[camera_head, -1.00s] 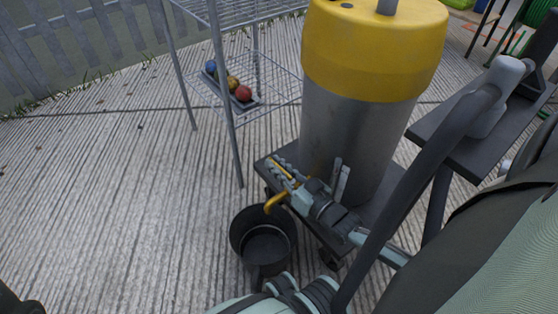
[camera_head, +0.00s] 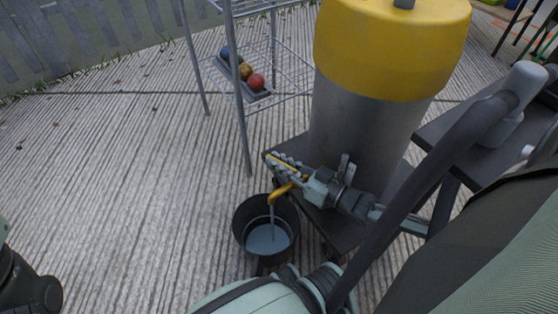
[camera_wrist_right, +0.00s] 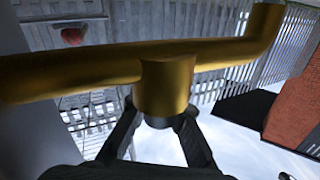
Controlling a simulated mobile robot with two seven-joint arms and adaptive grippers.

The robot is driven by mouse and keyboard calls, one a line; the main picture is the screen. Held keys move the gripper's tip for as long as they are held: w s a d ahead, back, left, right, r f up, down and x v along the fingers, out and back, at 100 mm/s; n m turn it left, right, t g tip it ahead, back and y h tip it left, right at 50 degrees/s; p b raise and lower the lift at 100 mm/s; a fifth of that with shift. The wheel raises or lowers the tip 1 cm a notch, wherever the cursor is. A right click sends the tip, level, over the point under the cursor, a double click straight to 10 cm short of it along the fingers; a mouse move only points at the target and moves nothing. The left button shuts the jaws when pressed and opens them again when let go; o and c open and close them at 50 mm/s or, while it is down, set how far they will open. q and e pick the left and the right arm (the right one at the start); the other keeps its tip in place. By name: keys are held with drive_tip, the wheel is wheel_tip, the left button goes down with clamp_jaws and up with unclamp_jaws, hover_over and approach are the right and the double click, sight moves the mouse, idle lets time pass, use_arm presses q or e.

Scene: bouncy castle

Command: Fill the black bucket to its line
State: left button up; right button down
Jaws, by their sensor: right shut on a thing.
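The black bucket (camera_head: 251,213) stands upright on the ground in the head view, below the brass tap (camera_head: 283,190). A thin stream runs from the tap's spout into it, and grey-blue water (camera_head: 266,241) covers its bottom. I cannot make out a fill line. My right gripper (camera_head: 294,172) is at the tap, shut on it. In the right wrist view the brass tap (camera_wrist_right: 90,73) crosses close in front, its short stub between the dark fingers (camera_wrist_right: 160,128); the exact contact is partly hidden. My left gripper is not in view.
The tank (camera_head: 358,135) with its yellow top (camera_head: 390,45) stands on a dark wheeled cart (camera_head: 330,222). A wire rack (camera_head: 290,75) behind holds a tray with blue, yellow and red balls (camera_head: 256,81).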

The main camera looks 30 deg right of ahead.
drive_tip(key=c, duration=1.6)
unclamp_jaws()
drive_tip(key=shift+a, duration=0.1)
drive_tip(key=v, duration=1.2)
drive_tip(key=shift+w, duration=0.1)
